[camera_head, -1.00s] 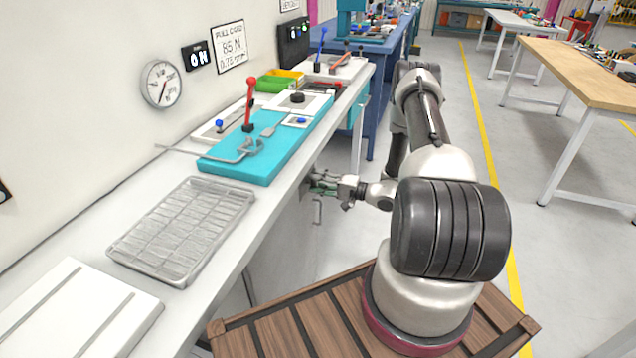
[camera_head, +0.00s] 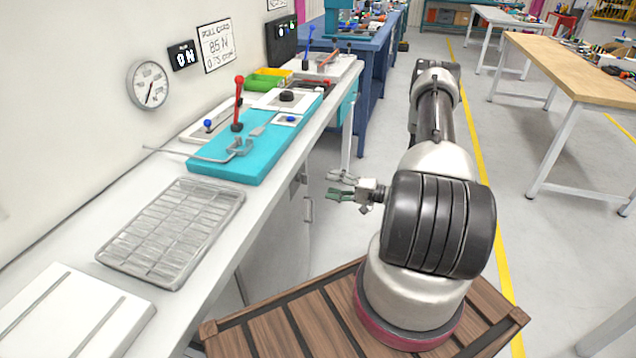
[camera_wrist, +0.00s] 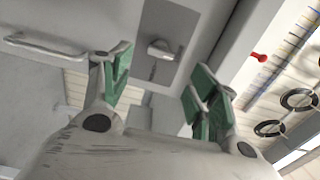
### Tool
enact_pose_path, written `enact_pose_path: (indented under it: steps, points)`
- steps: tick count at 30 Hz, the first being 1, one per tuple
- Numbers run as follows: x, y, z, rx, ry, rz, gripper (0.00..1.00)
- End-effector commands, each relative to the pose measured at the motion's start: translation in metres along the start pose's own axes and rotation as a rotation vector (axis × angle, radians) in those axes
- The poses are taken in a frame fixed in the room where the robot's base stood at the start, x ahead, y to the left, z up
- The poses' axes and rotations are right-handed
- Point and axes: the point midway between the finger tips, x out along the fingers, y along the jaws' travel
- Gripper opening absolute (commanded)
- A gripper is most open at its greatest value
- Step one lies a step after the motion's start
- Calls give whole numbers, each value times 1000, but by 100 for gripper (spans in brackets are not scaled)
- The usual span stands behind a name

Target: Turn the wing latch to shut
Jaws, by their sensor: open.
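The wing latch (camera_wrist: 162,50) is a small light-grey wing on a darker grey plate (camera_wrist: 178,30) on the front of the bench cabinet. In the wrist view it lies slightly tilted, nearly crosswise, in the gap beyond my fingers. In the head view the plate (camera_head: 296,184) shows only at a steep angle, and the wing is not clear. My gripper (camera_head: 338,185) is open and empty, standing apart from the cabinet front at about the plate's height. Its green-padded fingers (camera_wrist: 160,95) show on both sides in the wrist view, with the latch visible between them.
A bar handle (camera_wrist: 45,46) is beside the plate; it also shows in the head view (camera_head: 309,209). The white bench top (camera_head: 165,190) overhangs the cabinet and carries a wire rack (camera_head: 175,232) and a teal board (camera_head: 225,167). Open floor lies right of my arm.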

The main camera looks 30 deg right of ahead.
Motion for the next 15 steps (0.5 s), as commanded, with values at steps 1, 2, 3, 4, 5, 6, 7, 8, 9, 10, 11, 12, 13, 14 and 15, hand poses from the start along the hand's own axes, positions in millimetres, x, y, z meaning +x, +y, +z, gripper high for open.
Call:
enact_pose_path:
  steps: [1, 2, 3, 4, 5, 6, 7, 8, 9, 10, 11, 12, 13, 14, 15]
  points:
    - [-10, 0, 0, 0, 2, 0, 60]
    - [-14, 0, -1, 0, 2, 0, 60]
    - [-19, 0, 0, 0, 2, -1, 60]
    - [-22, 0, 0, 0, 1, -1, 60]
    - [-25, 0, 0, 0, 1, -1, 60]
    - [-27, 0, 0, 0, 0, -1, 60]
    - [-29, 0, 0, 0, 0, -1, 60]
    - [-30, 0, 0, 0, 0, -1, 60]
    - [-30, 0, 0, 0, -1, -1, 60]
    - [-31, 0, 0, 0, -1, -1, 60]
    - [-31, 0, 0, 0, -1, -1, 60]
    - [-31, 0, 0, 0, -1, -1, 60]
    - [-31, 0, 0, 0, -1, -1, 60]
    - [-31, 0, 0, 1, -1, -1, 60]
    - [-31, 0, 0, 1, -1, 0, 60]
